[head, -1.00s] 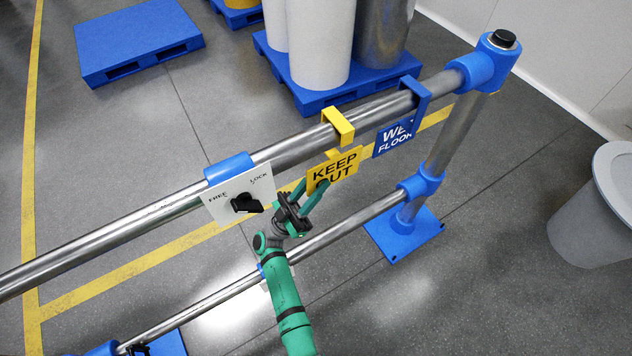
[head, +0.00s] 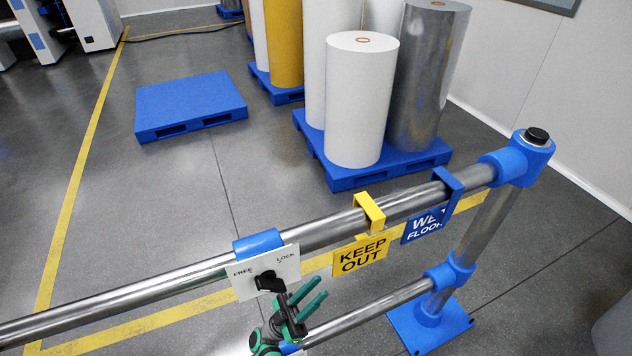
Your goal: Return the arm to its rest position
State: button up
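My gripper (head: 312,304) is at the lower middle of the head view, with its two green fingers apart and nothing between them. It is in front of the rail, just below and right of the white FREE/LOCK plate (head: 240,286). The black knob (head: 268,283) on that plate is partly close to the gripper in the picture; I cannot tell whether they touch. Most of my arm is below the picture's edge.
A steel guard rail (head: 130,296) crosses the view. A yellow KEEP OUT sign (head: 360,257) and a blue WET FLOOR sign (head: 427,226) hang from it. Behind stand rolls (head: 358,110) on a blue pallet (head: 345,178) and an empty pallet (head: 190,103).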

jog(key=s+a+f+n+t+y, duration=0.2)
jog(key=s+a+n+t+y, duration=0.1)
jog(key=s+n+t+y, duration=1.35)
jog(key=s+d+r+m+g+y, duration=0.1)
jog(key=s+r+g+y, duration=0.1)
jog(key=s+g+y, duration=0.2)
jog(key=s+d+r+m+g+y, duration=0.1)
jog(key=s+g+y, duration=0.4)
jog(key=s, duration=0.5)
jog(key=r+m+g, duration=0.1)
jog(key=g, duration=0.1)
jog(key=shift+s+d+r+g, duration=0.2)
jog(key=shift+s+r+g, duration=0.1)
jog(key=shift+s+g, duration=0.1)
